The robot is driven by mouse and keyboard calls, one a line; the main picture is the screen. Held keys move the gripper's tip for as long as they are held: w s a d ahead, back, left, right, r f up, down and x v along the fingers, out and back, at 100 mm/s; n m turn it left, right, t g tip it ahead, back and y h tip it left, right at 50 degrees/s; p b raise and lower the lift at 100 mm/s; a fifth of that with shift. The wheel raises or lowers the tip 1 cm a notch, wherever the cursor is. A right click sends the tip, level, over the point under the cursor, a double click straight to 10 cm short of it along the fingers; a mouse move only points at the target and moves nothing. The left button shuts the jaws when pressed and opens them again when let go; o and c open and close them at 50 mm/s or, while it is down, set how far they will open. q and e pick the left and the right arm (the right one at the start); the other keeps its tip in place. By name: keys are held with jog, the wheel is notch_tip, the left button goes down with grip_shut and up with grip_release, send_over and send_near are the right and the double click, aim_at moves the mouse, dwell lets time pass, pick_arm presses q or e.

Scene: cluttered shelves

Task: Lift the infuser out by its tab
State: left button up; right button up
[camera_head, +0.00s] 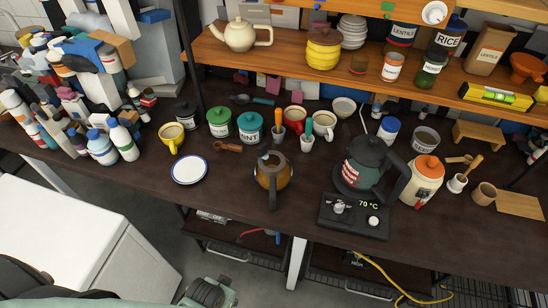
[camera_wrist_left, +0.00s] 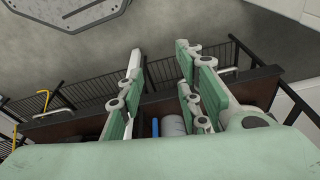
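An amber-brown teapot (camera_head: 272,179) stands upright near the front middle of the dark table in the head view. A small pale tab (camera_head: 264,155) shows at its top opening; the infuser's body is hidden inside the pot. My left gripper (camera_wrist_left: 159,60) is open in the left wrist view, its green-padded fingers apart with nothing between them. It is away from the teapot, which I cannot make out in the wrist view. A green and black part of mine shows low in the head view, below the table's front edge. My right gripper is not in view.
Jars and mugs crowd behind. The table's front strip is mostly clear between plate and teapot.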

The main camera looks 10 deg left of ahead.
aim_at(259, 149)
pick_arm(q)
jog(key=w+d+r+m+t+h+p, duration=0.1)
jog(key=w+r+t+p, duration=0.35)
jog(key=r, duration=1.05)
jog(key=w+d+r+m+g+h+p, duration=0.15)
jog(key=w+r, duration=0.55)
jog(key=r, duration=0.9)
jog(key=w+r+t, duration=0.1)
jog(key=w+r, duration=0.1)
jog(key=w, duration=0.4)
jog(key=w+a+r+h+p, duration=0.1)
jog(key=w, duration=0.5)
jog(key=w+r+m+t, duration=0.1)
jog(key=w+r, duration=0.1)
jog(key=w, duration=0.5)
jog(key=shift+a+r+t+h+p, duration=0.25)
jog(key=shift+r+t+h+p, duration=0.05)
jog(key=shift+r+h+p, duration=0.1)
jog(key=x, duration=0.2)
jog(key=p+x, duration=0.1)
jog(key=x, duration=0.1)
jog(key=shift+w+r+p, duration=0.15)
jog(key=shift+r+p, duration=0.1)
jog(key=shift+p, duration=0.05)
jog(key=shift+w+d+f, duration=0.15)
jog(key=shift+f, duration=0.1)
